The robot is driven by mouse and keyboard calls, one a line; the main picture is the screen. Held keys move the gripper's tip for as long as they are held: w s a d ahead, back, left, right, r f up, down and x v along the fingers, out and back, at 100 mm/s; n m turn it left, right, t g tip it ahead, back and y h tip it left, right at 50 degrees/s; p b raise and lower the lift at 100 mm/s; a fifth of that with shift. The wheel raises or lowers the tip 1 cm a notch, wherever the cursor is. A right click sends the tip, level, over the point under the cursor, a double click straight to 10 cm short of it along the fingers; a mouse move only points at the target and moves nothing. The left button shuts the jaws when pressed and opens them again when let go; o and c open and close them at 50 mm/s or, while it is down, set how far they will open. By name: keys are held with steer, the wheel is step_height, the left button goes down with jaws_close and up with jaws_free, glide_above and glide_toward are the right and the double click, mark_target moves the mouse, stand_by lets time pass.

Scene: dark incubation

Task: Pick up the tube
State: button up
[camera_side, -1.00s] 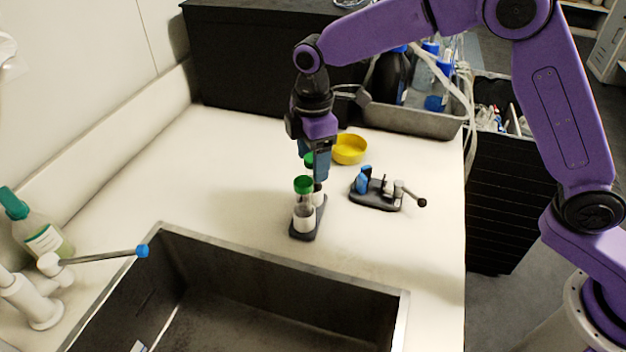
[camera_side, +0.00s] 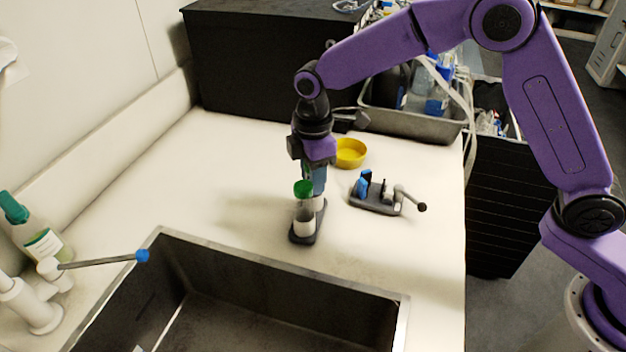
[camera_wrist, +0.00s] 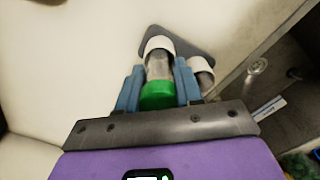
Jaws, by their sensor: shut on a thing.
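A dark rack (camera_side: 304,238) with white ring holders stands on the counter behind the sink; it also shows in the wrist view (camera_wrist: 187,47). A clear tube with a green cap (camera_wrist: 158,95) stands in one holder. My gripper (camera_wrist: 158,70) has its blue fingers on either side of this tube, shut on it just past the cap. Its lower end is still at the white ring. A second green-capped tube (camera_side: 304,190) stands upright in the front holder, partly covering my gripper (camera_side: 318,185) in the side view. In the wrist view the second tube's cap is hidden.
The sink (camera_side: 270,262) lies just in front of the rack. A yellow dish (camera_side: 350,153) and a small dark device with a lever (camera_side: 378,197) stand to the right. A faucet lever (camera_side: 105,257) reaches over the sink's left edge. The counter left of the rack is clear.

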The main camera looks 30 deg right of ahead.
step_height(320, 180, up, 9)
steer(key=shift+f, duration=0.1)
steer(key=shift+d+r, duration=0.15)
steer(key=shift+r, duration=0.2)
steer(key=s+d+f, duration=0.1)
steer(key=d+f, duration=0.1)
steer(key=d, duration=0.4)
steer(key=s+d+f+m, duration=0.1)
steer(key=d+f, duration=0.2)
steer(key=d, duration=0.3)
steer(key=shift+s+d+m, duration=0.3)
steer(key=shift+s, duration=0.05)
steer(key=shift+f, duration=2.15)
stand_by(1.5)
